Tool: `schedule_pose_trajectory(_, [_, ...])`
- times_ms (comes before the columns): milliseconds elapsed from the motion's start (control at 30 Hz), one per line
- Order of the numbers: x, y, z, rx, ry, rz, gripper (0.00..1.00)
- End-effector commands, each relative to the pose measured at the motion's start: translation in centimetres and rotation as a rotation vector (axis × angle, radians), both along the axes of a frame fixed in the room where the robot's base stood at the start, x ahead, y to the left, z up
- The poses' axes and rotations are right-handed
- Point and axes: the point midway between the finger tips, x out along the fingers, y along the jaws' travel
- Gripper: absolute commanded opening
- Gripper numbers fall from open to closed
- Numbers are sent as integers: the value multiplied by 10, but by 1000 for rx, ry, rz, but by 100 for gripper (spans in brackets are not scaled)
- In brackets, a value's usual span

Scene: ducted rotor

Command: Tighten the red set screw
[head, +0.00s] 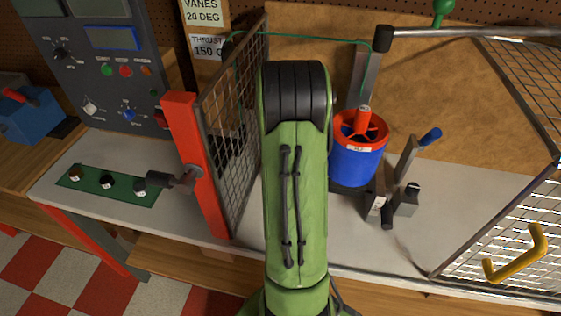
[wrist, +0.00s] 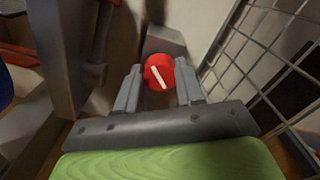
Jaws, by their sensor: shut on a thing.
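The red set screw (wrist: 153,80) has a round red head with a white line across it, tilted from vertical, in the middle of the wrist view. My gripper (wrist: 160,71) is shut on this head, with one grey finger on each side. A grey block (wrist: 165,42) shows just beyond the head. In the head view my green arm hides the gripper and the screw. The blue duct (head: 357,165) with the red rotor (head: 362,130) stands on the bench right of my arm.
A mesh panel with a red post (head: 197,165) stands left of my arm. A mesh gate with a yellow handle (head: 517,256) is at the right. A lever with a blue grip (head: 430,136) rises beside the duct. A control panel (head: 112,75) stands at the back left.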

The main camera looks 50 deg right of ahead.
Motion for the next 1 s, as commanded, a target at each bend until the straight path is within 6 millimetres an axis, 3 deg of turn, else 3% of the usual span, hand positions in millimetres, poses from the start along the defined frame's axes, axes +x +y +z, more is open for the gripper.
schedule_pose_trajectory(600, [0, -1, 1, -2, -2, -554, 6])
schedule_pose_trajectory(1000, [1, -1, 1, -1, -3, -746, 6])
